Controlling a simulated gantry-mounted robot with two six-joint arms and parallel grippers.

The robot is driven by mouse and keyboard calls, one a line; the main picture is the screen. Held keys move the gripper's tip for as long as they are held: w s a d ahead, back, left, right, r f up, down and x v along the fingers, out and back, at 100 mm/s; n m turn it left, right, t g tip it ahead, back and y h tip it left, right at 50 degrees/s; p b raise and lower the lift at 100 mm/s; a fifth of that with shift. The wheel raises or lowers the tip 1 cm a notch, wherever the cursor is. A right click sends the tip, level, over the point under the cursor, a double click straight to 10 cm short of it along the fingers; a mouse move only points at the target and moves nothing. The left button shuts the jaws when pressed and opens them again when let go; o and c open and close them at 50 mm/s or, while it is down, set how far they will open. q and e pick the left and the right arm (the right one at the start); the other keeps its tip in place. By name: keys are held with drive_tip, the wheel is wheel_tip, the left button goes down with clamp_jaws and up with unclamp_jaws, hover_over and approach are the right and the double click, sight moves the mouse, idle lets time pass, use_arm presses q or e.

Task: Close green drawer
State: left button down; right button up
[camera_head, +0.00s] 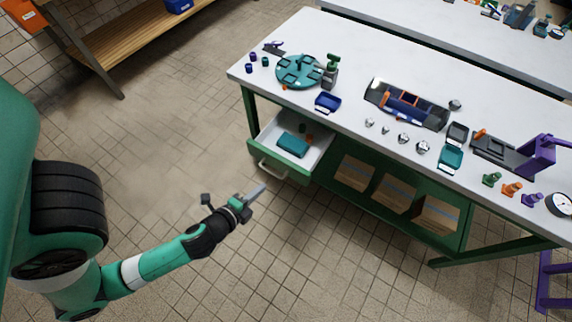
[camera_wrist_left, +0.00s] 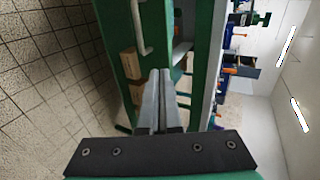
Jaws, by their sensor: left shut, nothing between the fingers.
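The green drawer (camera_head: 280,166) is pulled out from under the left end of the white-topped bench in the head view. Its grey handle (camera_head: 272,170) is on its green front, and a teal box (camera_head: 293,145) and small items lie inside. My left gripper (camera_head: 256,192) is shut and empty, in front of the drawer and apart from it. In the left wrist view, the shut fingers (camera_wrist_left: 163,75) point toward the green drawer front (camera_wrist_left: 122,30), with the handle (camera_wrist_left: 138,28) above them. My right gripper is not in view.
The bench top (camera_head: 340,130) holds a teal round plate (camera_head: 298,71), a blue tray (camera_head: 328,102) and several fittings. Cardboard boxes (camera_head: 394,192) stand on the shelf below. The tiled floor before the drawer is clear. A wooden-shelf rack (camera_head: 130,45) stands at upper left.

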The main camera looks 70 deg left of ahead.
use_arm(q)
drive_tip(key=s, duration=0.2)
drive_tip(key=b, duration=0.2)
approach(282, 163)
wheel_tip(282, 163, down, 3)
drive_tip(key=w, duration=0.2)
drive_tip(key=shift+g, duration=0.3)
drive_tip(key=w+a+b, duration=0.1)
drive_tip(key=w+a, duration=0.1)
drive_tip(key=a, duration=0.1)
drive_tip(key=shift+w+f, duration=0.1)
drive_tip(key=shift+w, duration=0.2)
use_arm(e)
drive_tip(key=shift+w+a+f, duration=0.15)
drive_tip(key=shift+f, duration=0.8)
